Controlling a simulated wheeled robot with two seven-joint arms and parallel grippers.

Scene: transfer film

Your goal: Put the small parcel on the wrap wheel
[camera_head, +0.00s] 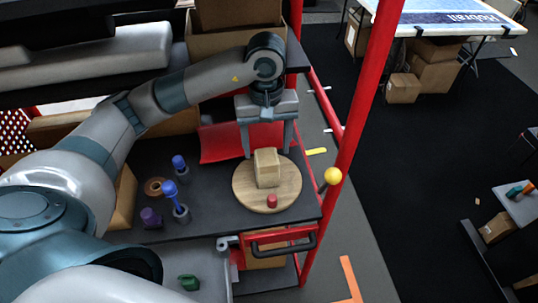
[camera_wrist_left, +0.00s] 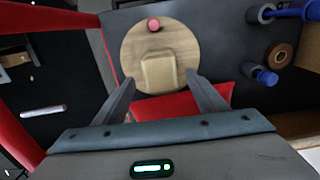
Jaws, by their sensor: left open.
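The small parcel (camera_head: 266,168) is a light tan block that stands on the wrap wheel (camera_head: 287,196), a round pale wooden disc on the dark bench top. The parcel also shows in the left wrist view (camera_wrist_left: 159,72), on the wheel (camera_wrist_left: 185,40) and near its edge on my gripper's side. A red knob (camera_head: 272,200) sits on the wheel by its front edge. My left gripper (camera_head: 267,150) is open, fingers pointing down, just behind and above the parcel. In the left wrist view its fingers (camera_wrist_left: 160,85) are spread wide, with clear gaps to the parcel. My right gripper is not in view.
A red sloped sheet (camera_head: 228,143) lies behind the wheel. Blue-topped holders (camera_head: 177,200) and a tape roll (camera_head: 153,187) stand to the left. A lever with a yellow ball (camera_head: 333,175) and a red post (camera_head: 345,150) stand at the right. Cardboard boxes (camera_head: 225,42) are behind.

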